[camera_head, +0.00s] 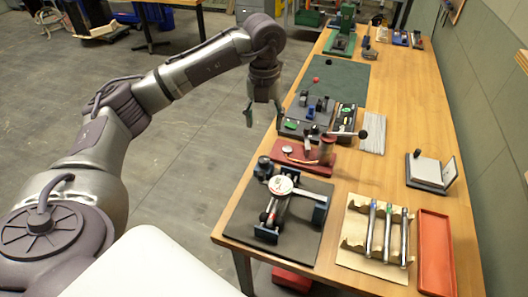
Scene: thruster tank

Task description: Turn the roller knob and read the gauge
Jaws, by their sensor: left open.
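A device with a round white gauge (281,185) stands on a dark mat (302,246) at the near left of the wooden table. The gauge face is too small to read. A dark round knob (263,164) shows behind the gauge's left side; I cannot tell whether it is the roller knob. My left gripper (265,115) points down with its fingers apart and empty. It appears beyond the device, beside the table's left edge, touching nothing visible. My right gripper is not in view.
A red base (318,165) with a lever lies just behind the device. Several small fixtures stand farther back. Bare wood (425,105) is free at the table's right.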

